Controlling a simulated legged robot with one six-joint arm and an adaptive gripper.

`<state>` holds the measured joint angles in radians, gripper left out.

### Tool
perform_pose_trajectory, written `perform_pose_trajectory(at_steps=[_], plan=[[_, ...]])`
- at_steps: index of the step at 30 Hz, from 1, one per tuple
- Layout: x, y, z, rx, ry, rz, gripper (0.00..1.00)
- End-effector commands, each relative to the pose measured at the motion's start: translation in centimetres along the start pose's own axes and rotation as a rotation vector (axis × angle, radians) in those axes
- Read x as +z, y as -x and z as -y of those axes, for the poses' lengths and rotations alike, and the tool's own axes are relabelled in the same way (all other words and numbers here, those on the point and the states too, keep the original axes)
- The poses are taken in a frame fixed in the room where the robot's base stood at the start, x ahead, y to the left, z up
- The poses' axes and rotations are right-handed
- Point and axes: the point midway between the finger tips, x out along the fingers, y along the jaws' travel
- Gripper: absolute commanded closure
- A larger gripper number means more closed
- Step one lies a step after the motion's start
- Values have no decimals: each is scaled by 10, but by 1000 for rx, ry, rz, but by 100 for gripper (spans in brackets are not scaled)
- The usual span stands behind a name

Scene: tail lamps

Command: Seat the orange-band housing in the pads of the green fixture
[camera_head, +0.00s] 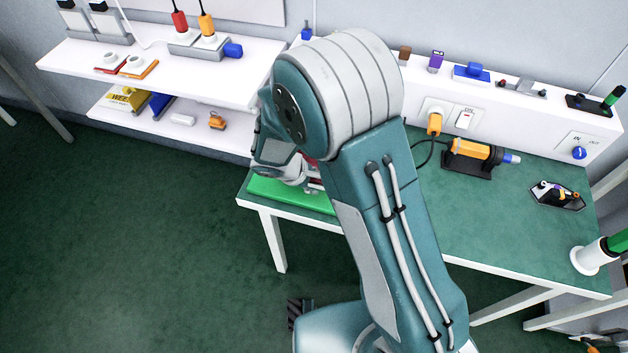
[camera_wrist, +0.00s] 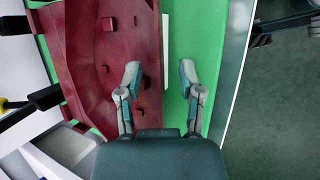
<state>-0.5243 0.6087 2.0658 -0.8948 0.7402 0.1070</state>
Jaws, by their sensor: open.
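The green fixture (camera_head: 292,193) lies at the left end of the green table, partly hidden behind my arm. In the wrist view, its green surface (camera_wrist: 208,40) runs beneath a dark red lamp housing (camera_wrist: 85,50). The housing shows its hollow inside, with small square bosses. No orange band shows on it, and I cannot make out the pads or whether it is seated. My gripper (camera_wrist: 160,80) is open and empty. Its left finger overlaps the red housing in the picture, its right finger the green surface, with the housing's right edge between them. Contact cannot be told.
A yellow power tool (camera_head: 473,152) rests in a dark stand on the table, its cord running to a wall socket (camera_head: 435,118). A dark tray of small parts (camera_head: 557,195) lies at the right. White shelves (camera_head: 165,68) stand at the left. The table's middle is mostly hidden by my arm.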

Motion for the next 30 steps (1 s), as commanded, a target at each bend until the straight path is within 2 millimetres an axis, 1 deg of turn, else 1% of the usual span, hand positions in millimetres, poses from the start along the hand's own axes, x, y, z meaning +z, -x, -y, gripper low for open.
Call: perform_pose_trajectory(at_steps=[2, 5, 12, 15, 18, 22, 30], plan=[[-1, 7, -1, 3, 0, -3, 51], [-1, 23, -1, 5, 0, -4, 51], [-2, 74, -1, 5, -1, -6, 51], [-2, 93, 0, 3, 0, -5, 51], [-2, 107, -1, 3, 1, -3, 51], [-2, 116, 0, 1, 0, -1, 51], [-2, 118, 0, 0, 1, 0, 51]])
